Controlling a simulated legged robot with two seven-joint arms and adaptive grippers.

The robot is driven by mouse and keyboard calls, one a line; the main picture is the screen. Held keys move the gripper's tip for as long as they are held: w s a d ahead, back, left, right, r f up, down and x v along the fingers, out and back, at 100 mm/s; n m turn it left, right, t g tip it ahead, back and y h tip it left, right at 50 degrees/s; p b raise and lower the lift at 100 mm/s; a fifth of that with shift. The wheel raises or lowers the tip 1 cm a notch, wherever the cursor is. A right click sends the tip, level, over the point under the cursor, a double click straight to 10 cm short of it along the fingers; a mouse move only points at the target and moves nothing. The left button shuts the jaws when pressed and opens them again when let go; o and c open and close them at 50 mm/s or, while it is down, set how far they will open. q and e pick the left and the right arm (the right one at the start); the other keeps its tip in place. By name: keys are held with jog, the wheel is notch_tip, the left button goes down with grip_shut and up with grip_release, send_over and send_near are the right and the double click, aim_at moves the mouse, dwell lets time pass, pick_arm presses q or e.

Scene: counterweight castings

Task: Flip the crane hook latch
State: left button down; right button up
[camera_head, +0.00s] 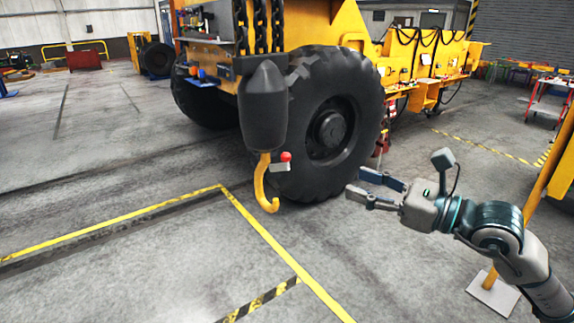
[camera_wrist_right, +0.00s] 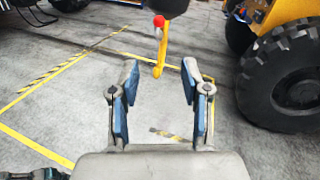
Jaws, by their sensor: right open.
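A yellow crane hook (camera_head: 262,185) hangs below a dark block (camera_head: 263,108) left of centre in the head view. A small latch (camera_head: 279,167) with a red ball (camera_head: 286,156) sits at the hook's right side. My right gripper (camera_head: 366,186) is open and empty, to the right of the hook and apart from it. In the right wrist view the hook (camera_wrist_right: 161,55) shows beyond and between the open fingers (camera_wrist_right: 158,85), with the red ball (camera_wrist_right: 159,21) near its top. My left gripper is not in view.
A large black tyre (camera_head: 330,125) of a yellow vehicle (camera_head: 340,30) stands just behind the hook. A yellow post (camera_head: 540,185) on a pale base plate (camera_head: 493,293) stands at the right. The floor in front is clear, with yellow lines (camera_head: 130,216).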

aim_at(289, 155)
jog(key=p+x, duration=0.3)
jog(key=x, duration=1.3)
jog(key=shift+a+r, duration=0.15)
jog(key=shift+a, duration=0.15)
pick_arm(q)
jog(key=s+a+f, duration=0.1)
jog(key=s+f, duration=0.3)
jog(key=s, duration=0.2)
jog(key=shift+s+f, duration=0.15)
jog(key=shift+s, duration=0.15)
pick_arm(e)
jog(key=shift+w+a, duration=0.3)
jog(key=shift+w, duration=0.05)
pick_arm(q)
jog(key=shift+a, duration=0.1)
pick_arm(e)
grip_shut()
jog(key=shift+d, duration=0.1)
